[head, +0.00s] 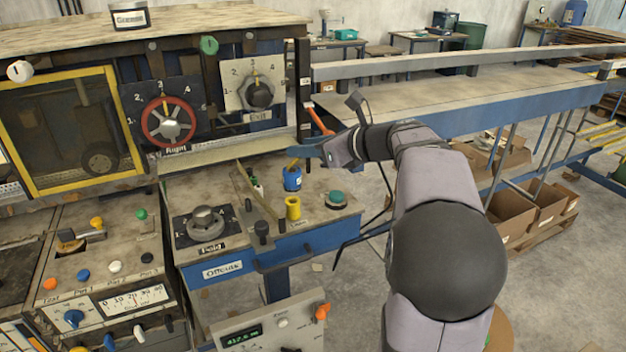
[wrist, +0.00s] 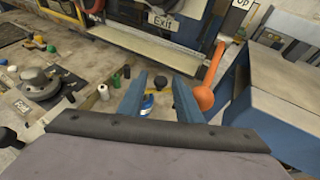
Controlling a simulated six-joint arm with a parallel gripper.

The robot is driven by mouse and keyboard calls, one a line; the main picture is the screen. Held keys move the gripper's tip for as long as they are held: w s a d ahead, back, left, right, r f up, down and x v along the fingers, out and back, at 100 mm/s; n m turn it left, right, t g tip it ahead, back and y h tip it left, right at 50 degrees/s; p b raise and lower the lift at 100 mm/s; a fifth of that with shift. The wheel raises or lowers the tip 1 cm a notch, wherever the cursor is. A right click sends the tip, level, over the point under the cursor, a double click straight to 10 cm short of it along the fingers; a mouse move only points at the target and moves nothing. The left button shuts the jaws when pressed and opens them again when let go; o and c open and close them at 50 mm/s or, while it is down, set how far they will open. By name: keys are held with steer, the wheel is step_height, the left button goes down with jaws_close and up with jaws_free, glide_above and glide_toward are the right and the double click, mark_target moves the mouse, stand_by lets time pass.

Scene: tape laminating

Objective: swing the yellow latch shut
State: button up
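A yellow-framed window door (head: 131,118) is in the machine front at the left of the head view. I cannot make out a separate yellow latch on it for sure.
An orange-handled lever (head: 318,118) is close to my gripper; in the wrist view its knob (wrist: 205,97) is just right of the fingers. Dials, including a red-rimmed one (head: 148,128), line the machine front. A long conveyor table (head: 440,92) extends right.

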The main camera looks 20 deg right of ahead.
steer(key=shift+h, duration=0.3)
